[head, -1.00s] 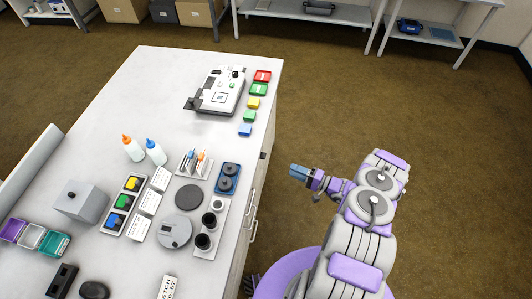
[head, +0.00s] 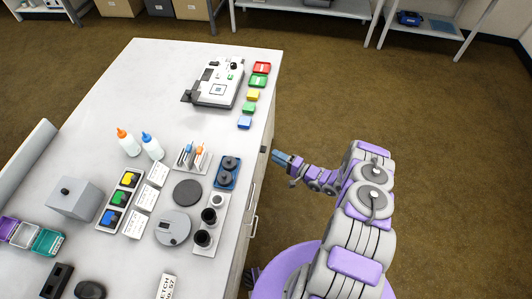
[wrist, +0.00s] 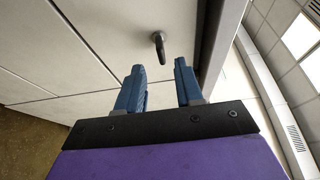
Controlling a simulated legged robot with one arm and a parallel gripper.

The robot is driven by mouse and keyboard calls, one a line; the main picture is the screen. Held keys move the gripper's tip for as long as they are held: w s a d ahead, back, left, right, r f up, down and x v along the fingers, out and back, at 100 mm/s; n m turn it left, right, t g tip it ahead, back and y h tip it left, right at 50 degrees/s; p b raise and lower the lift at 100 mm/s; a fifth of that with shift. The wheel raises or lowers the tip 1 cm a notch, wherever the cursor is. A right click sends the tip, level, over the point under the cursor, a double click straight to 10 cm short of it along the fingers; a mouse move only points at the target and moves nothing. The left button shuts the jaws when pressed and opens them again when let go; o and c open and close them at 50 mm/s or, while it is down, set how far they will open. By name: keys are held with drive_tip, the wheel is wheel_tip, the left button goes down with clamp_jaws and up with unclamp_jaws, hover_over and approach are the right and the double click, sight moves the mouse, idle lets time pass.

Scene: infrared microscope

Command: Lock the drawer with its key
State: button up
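The drawer front (wrist: 100,45) is a pale panel on the side of the white bench, seen close up in the wrist view. A small dark key (wrist: 158,46) sticks out from it. In the head view a small dark spot (head: 264,149) on the bench side appears to be the same key. My gripper (wrist: 159,68) has its two blue fingers apart, with nothing between them. The key is just beyond the fingertips, roughly in line with the gap. In the head view my gripper (head: 277,156) is beside the bench's right side, close to the dark spot.
The white bench (head: 100,110) carries an instrument (head: 215,82), coloured trays, bottles (head: 152,146) and round parts near its right edge. Metal handles (head: 254,226) stick out from the bench side below my gripper. The brown floor right of the bench is clear.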

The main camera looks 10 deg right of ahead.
drive_tip(key=shift+b+x, duration=0.65)
drive_tip(key=shift+x, duration=2.4)
drive_tip(key=shift+f, duration=0.1)
clamp_jaws()
